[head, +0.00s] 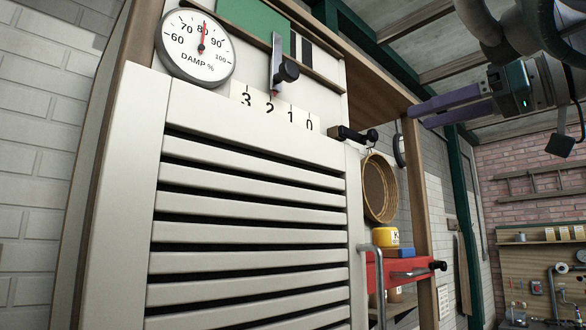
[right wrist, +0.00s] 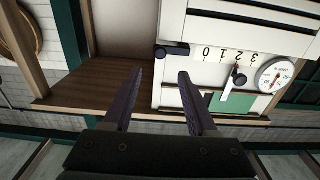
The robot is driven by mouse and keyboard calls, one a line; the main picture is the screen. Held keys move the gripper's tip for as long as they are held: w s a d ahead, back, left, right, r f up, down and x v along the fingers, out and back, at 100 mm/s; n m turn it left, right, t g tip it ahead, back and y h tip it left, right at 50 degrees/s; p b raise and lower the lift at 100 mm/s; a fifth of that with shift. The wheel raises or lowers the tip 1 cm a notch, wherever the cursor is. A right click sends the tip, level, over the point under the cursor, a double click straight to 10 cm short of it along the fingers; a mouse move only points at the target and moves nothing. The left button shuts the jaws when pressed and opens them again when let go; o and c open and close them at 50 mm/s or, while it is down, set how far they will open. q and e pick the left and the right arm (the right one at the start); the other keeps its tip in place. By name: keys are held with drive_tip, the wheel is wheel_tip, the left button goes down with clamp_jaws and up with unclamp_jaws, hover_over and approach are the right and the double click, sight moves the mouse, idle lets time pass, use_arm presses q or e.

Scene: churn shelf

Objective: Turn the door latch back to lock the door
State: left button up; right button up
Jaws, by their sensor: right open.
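The white louvred door (head: 135,190) fills the left and middle of the head view and looks closed. A black latch (head: 353,134) with a knob lies roughly level at the door's upper right corner. It also shows in the right wrist view (right wrist: 172,51), just beyond the fingertips. My right gripper (head: 416,116) is open and empty, to the right of the latch and slightly higher in the picture, apart from it. Its purple fingers (right wrist: 160,74) are spread in the right wrist view. My left gripper is not in view.
Above the door are a damp gauge (head: 195,47), a black-knobbed slider (head: 287,71) and a 3-2-1-0 scale (head: 275,107). A wooden post (head: 418,180) stands right of the door. Below the latch are a metal handle (head: 378,270), a round basket (head: 380,188) and a red shelf unit (head: 400,270).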

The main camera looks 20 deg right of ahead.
sight(376, 133)
drive_tip(key=p+x, duration=0.3)
drive_tip(key=x, duration=0.1)
drive_tip(key=p+x, duration=0.4)
drive_tip(key=shift+r, duration=0.2)
drive_tip(key=shift+w+a+f+p, duration=0.25)
drive_tip(key=shift+w+p, duration=0.15)
drive_tip(key=shift+w, duration=0.15)
drive_tip(key=c, duration=0.8)
clamp_jaws()
